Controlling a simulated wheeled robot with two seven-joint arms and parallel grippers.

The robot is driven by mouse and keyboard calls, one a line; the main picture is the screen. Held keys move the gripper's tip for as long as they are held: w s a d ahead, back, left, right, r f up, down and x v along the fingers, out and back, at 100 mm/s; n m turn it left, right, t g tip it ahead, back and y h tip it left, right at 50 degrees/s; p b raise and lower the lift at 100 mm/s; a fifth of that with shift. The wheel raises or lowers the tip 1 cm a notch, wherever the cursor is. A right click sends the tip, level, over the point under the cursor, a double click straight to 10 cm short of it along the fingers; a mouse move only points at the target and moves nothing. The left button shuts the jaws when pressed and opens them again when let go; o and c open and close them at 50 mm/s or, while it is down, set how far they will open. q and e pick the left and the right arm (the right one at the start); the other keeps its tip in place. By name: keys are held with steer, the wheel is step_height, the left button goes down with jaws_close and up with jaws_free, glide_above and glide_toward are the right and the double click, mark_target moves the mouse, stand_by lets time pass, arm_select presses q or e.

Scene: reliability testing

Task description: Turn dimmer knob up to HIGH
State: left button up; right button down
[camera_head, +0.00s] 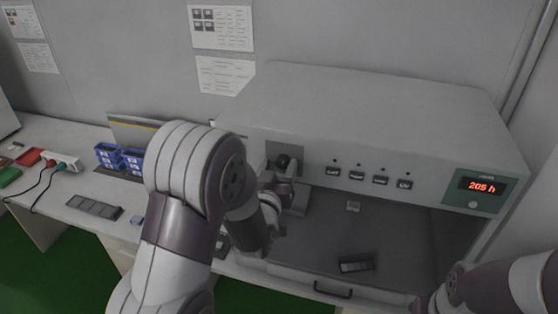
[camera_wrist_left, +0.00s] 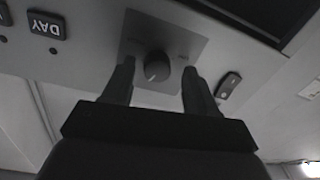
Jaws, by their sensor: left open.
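The dimmer knob (camera_head: 283,161) is a round black knob on a grey square plate at the left of the cabinet's front panel. In the left wrist view the knob (camera_wrist_left: 157,66) shows a pale pointer mark at its lower left; the small print on its plate is unreadable. My left gripper (camera_head: 289,180) is at the plate, partly hidden by my arm. In the left wrist view its two fingers (camera_wrist_left: 158,68) are open, one on each side of the knob, with gaps showing between. My right arm enters at the lower right; its gripper does not show.
Several switches (camera_head: 356,174) run right of the knob, and a red display (camera_head: 480,185) reads 205 h. The open chamber below holds small dark and pale pieces. Blue bins (camera_head: 132,160) and a power strip (camera_head: 62,161) are on the bench at left.

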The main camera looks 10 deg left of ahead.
arm_select(q)
steer(key=shift+w, duration=0.2)
steer(key=shift+s+d+r, duration=0.1)
steer(key=shift+s+d, duration=0.05)
steer(key=shift+d, duration=0.15)
steer(key=shift+c, duration=0.3)
steer(key=shift+a, duration=0.15)
steer(key=c, duration=1)
